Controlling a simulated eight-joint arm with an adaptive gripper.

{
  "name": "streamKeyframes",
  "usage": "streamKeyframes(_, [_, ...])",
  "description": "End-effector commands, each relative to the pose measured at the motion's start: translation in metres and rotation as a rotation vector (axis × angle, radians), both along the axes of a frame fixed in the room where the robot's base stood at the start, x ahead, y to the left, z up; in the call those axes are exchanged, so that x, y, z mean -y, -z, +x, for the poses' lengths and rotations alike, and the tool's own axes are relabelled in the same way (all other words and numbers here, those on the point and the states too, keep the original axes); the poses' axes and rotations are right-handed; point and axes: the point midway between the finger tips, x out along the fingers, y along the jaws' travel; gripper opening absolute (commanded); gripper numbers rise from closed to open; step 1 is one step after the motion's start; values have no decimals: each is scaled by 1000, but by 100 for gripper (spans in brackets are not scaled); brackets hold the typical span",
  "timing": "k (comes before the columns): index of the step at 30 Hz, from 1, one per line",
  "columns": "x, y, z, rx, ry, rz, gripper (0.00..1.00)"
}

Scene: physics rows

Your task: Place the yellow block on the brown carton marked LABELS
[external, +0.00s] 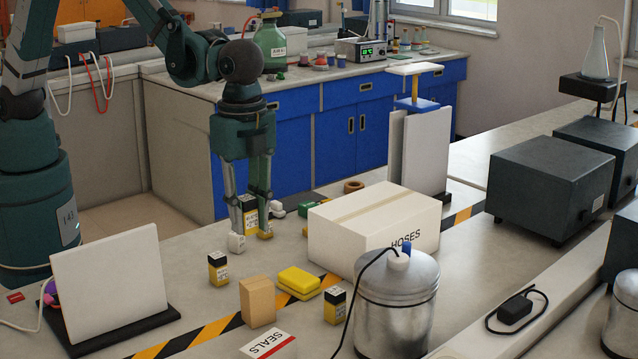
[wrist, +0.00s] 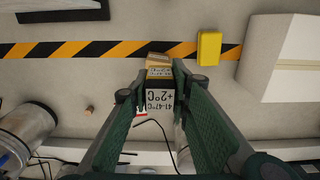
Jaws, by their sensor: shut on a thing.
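My gripper (external: 250,222) is shut on a small yellow-and-black box with a white printed label (external: 249,208), held between the fingers. The wrist view shows this box (wrist: 160,97) with temperature print on its label. A yellow block (external: 299,280) lies on the table, apart from my gripper, left of the HOSES carton; it also shows in the wrist view (wrist: 209,48). A plain brown carton (external: 257,302) stands left of the yellow block. I can read no LABELS marking on any carton. A brown surface shows just beyond the held box in the wrist view.
A large white carton marked HOSES (external: 375,225) stands right of my gripper. Similar labelled boxes (external: 218,268) (external: 335,305) stand nearby.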

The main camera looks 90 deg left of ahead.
Motion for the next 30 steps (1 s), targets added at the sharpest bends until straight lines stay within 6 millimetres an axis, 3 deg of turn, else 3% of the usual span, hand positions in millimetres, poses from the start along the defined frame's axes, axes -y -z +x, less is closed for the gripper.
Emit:
streamKeyframes(7, [23,-5,15,0,-1,0,7])
streamKeyframes(21, [26,-4,17,0,-2,0,7])
streamKeyframes(30, [26,24,17,0,-1,0,7])
